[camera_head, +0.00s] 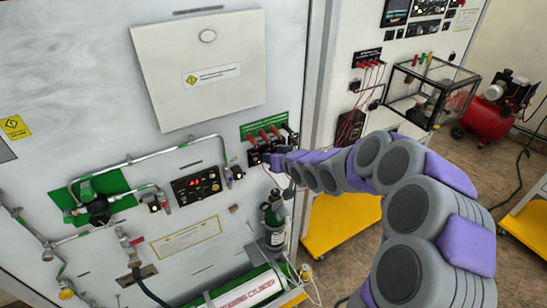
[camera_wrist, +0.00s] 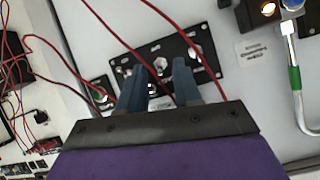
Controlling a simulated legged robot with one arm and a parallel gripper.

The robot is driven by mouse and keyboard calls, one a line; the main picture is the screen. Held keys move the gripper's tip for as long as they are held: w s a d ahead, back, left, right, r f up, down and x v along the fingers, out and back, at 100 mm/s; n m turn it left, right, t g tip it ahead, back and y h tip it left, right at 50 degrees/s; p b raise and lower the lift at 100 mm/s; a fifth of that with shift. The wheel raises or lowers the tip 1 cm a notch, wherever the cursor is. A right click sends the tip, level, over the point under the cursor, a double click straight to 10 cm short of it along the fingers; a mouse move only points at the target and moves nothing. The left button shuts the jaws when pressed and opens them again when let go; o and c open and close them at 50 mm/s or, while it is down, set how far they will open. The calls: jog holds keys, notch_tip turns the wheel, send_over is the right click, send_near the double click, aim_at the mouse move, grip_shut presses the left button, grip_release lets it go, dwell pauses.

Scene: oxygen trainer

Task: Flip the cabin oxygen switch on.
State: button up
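My gripper (camera_head: 276,160) reaches to the trainer's front, just below the green strip with red plugs. In the wrist view my gripper (camera_wrist: 160,78) shows two blue-grey fingers with a gap between them, and nothing is seen held there. Beyond the fingertips is a black switch panel (camera_wrist: 207,60) with metal toggle-like parts, one of them (camera_wrist: 161,63) showing in the gap. Contact cannot be told. In the head view my gripper partly covers the panel (camera_head: 254,157). Labels are too small to read, so I cannot tell which part is the cabin oxygen switch or its position.
Red leads (camera_wrist: 108,25) cross close to my fingers. A metal pipe with a green band (camera_wrist: 294,78) stands at right in the wrist view. In the head view, a display panel (camera_head: 197,186) is left of my gripper and a dark green cylinder (camera_head: 274,222) is below.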

jog(key=b+v, duration=0.1)
jog(key=v, duration=1.6)
jog(key=shift+s, duration=0.15)
jog(key=s+d+f+m+g+h+b, duration=0.1)
jog(key=s+d+f+g+h+b, duration=0.15)
jog(key=s+f, duration=0.4)
jog(key=s+d+f+m+g+h+b, duration=0.1)
jog(key=s+d+f+g+h+b, duration=0.2)
jog(key=s, duration=0.7)
jog(key=s+d+f+g+h+b, duration=0.1)
jog(key=s+d+f+g+b, duration=0.3)
jog(key=s, duration=0.4)
jog(key=s+f+m+g+b, duration=0.2)
jog(key=s, duration=1.1)
jog(key=shift+d+f+m+b, duration=0.3)
jog(key=shift+d+f+b, duration=0.1)
jog(key=shift+d, duration=0.1)
jog(key=shift+h, duration=0.25)
jog(key=shift+c, duration=0.4)
